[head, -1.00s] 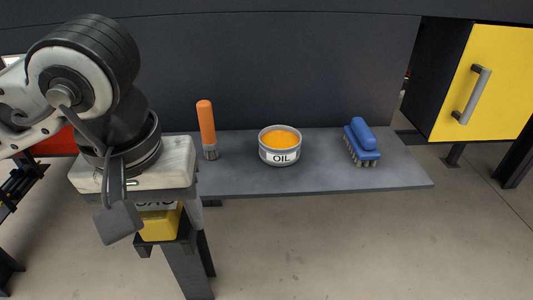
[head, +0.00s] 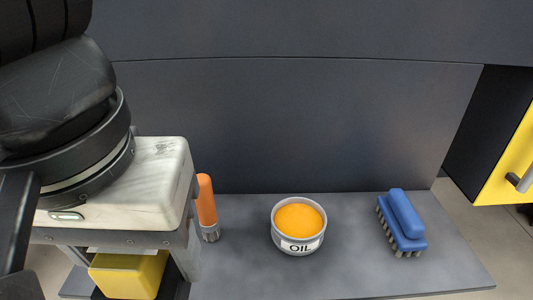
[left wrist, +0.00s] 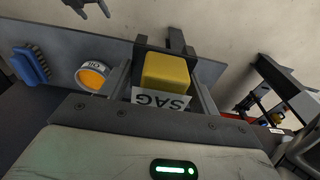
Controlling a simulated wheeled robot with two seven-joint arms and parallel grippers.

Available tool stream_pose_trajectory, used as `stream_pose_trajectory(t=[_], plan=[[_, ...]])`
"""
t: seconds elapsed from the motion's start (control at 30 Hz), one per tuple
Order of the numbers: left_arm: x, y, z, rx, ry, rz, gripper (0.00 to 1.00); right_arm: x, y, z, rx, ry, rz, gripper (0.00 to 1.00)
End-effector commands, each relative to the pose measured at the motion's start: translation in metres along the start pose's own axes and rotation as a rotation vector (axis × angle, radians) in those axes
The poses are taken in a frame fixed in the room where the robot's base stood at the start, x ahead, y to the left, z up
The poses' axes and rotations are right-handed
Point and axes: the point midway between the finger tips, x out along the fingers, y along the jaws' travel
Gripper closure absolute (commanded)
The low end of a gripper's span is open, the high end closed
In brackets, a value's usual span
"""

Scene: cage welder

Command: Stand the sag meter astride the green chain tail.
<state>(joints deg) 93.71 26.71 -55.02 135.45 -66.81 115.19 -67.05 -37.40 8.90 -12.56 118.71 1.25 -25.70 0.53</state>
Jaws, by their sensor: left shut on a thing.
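The sag meter (head: 128,276) has a yellow body, a white SAG label and a dark frame with legs. My left gripper (head: 135,262) is shut on it at the lower left of the head view. In the left wrist view the yellow body (left wrist: 165,70) sits between the two fingers of the left gripper (left wrist: 160,85), its label facing the palm. The ends of its frame point away from the palm. Dark prongs at the top edge of the left wrist view look like my right gripper (left wrist: 88,6); its jaw state is unclear. No green chain tail shows.
A grey shelf (head: 345,270) runs along a dark panel. On it stand an orange-handled brush (head: 206,205), an oil tin (head: 299,226) and a blue scrubbing brush (head: 402,223). A yellow cabinet door (head: 510,165) is at right. Shelf between tin and blue brush is clear.

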Motion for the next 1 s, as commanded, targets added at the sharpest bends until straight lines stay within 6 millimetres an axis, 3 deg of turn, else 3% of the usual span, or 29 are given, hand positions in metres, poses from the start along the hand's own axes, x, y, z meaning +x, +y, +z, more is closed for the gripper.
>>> stream_pose_trajectory(t=[0.4, 0.6, 0.9, 1.0], plan=[[0.049, 0.042, -0.075, -0.004, -0.006, -0.004, 0.58, -0.012, -0.003, 0.000, 0.007, -0.026, 0.003, 0.24], [0.088, 0.055, -0.095, -0.001, -0.004, -0.001, 0.58, -0.012, -0.002, 0.002, 0.010, -0.031, 0.007, 0.24], [0.114, 0.064, -0.109, 0.000, -0.004, -0.002, 0.58, -0.011, 0.001, -0.006, 0.005, -0.022, 0.012, 0.24], [0.128, 0.063, -0.105, 0.001, -0.006, -0.002, 0.58, -0.015, 0.002, -0.011, 0.003, -0.023, 0.015, 0.24]])
